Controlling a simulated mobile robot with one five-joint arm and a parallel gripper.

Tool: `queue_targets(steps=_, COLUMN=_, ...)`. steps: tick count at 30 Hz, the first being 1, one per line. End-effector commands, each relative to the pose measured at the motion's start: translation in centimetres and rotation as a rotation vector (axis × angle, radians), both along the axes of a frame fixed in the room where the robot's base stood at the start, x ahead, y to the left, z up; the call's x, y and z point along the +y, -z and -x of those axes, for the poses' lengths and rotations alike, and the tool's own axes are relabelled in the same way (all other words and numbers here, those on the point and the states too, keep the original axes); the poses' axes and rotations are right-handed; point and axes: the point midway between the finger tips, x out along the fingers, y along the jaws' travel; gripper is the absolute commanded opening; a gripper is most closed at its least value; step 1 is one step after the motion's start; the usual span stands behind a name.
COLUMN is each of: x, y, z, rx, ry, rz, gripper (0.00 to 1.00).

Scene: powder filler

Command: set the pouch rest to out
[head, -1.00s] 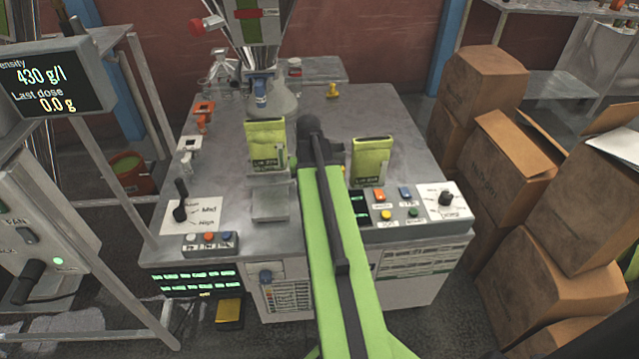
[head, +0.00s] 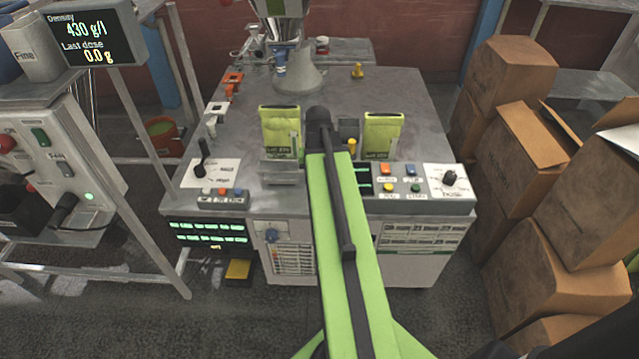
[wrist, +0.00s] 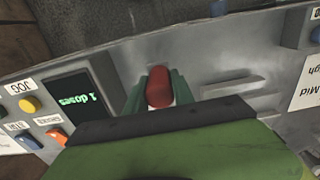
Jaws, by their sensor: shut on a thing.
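My gripper (wrist: 158,88) is shut on a red knob (wrist: 159,86) in the wrist view, with a green finger on each side of it. In the head view my own arm hides the gripper and the knob. A flat grey plate (head: 281,174), which looks like the pouch rest, lies in front of the left green pouch (head: 280,131). Grey ledges (wrist: 232,85) show beside the knob in the wrist view. I cannot tell how the knob joins the plate, nor any in or out marking.
A second green pouch (head: 383,134) stands right of my arm. A button panel (head: 412,183) with a dial is at the front right, and a lever (head: 202,160) at the front left. Cardboard boxes (head: 512,160) crowd the right side. The control cabinet (head: 60,160) stands left.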

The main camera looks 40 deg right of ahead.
Motion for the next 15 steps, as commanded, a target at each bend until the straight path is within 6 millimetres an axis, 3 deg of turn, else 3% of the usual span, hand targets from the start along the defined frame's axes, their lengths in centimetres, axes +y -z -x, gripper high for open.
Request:
queue_targets(steps=9, x=0.09, y=0.04, z=0.36, rx=0.0, ry=0.007, rz=-0.018, gripper=0.0)
queue_targets(steps=10, x=0.05, y=0.04, z=0.4, rx=0.001, ry=0.008, rz=-0.019, gripper=0.33)
queue_targets(steps=15, x=-0.31, y=0.04, z=0.53, rx=0.0, ry=0.013, rz=-0.016, gripper=0.51)
